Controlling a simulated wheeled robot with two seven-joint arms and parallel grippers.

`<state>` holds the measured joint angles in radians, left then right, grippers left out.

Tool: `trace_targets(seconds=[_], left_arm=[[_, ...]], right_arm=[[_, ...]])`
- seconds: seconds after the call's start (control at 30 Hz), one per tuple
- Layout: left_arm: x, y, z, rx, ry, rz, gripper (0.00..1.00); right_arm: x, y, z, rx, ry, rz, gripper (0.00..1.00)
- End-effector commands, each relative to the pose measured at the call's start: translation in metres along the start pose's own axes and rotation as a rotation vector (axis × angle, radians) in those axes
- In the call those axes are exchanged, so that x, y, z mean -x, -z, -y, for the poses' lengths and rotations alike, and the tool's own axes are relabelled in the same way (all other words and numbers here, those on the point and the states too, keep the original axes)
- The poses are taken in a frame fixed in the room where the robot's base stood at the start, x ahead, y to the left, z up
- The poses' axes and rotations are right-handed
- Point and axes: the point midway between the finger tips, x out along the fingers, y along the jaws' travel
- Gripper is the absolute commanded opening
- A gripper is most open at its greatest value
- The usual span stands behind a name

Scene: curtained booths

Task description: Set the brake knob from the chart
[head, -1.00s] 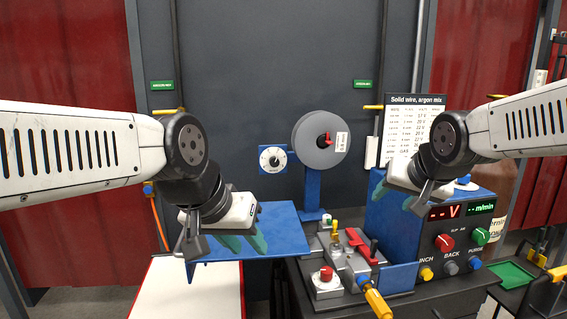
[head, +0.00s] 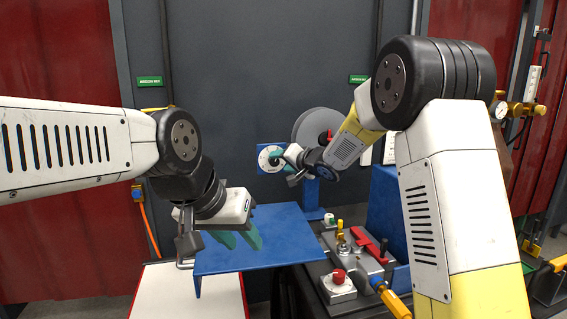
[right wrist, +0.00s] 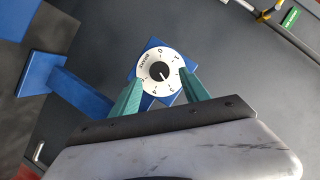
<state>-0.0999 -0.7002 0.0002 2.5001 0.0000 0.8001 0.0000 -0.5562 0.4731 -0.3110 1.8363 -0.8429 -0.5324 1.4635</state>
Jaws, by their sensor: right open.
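The brake knob (right wrist: 160,72) is a small black knob on a white numbered dial on a blue plate. In the right wrist view a small white mark on it seems to point to the lower right; I cannot read its number for sure. The dial (head: 265,161) is partly covered by my right gripper (head: 277,156) in the head view. That gripper's green fingers (right wrist: 162,84) are open and spread either side of the dial, with nothing between them; contact cannot be told. My left gripper (head: 241,241) is open and empty by the blue shelf. The chart is hidden behind my right arm.
The blue shelf (head: 285,235) lies below the dial. A grey wire spool (head: 312,122) is just right of the dial, partly behind my right gripper. The feeder unit with a red lever (head: 370,247) stands lower right.

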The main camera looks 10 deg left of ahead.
Motion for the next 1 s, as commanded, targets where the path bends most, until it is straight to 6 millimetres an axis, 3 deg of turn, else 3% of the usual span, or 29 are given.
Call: trace_targets(seconds=[0.1,0.3,0.63,0.9,1.0], left_arm=[[0.0,0.0,0.0,0.0,0.0,0.0,0.36],[0.0,0.0,0.0,0.0,0.0,0.0,0.36],[0.0,0.0,0.0,0.0,0.0,0.0,0.36],[0.0,0.0,0.0,0.0,0.0,0.0,0.36],[0.0,0.0,0.0,0.0,0.0,0.0,0.36]], right_arm=[[-0.021,-0.001,0.0,0.002,-0.001,0.001,0.53],[-0.042,0.0,-0.001,0.001,-0.002,0.0,0.53],[-0.046,0.0,-0.001,0.0,-0.002,-0.001,0.53],[-0.046,0.001,-0.001,0.0,-0.002,-0.001,0.02],[-0.046,0.001,-0.001,0.0,-0.002,-0.001,0.0]])
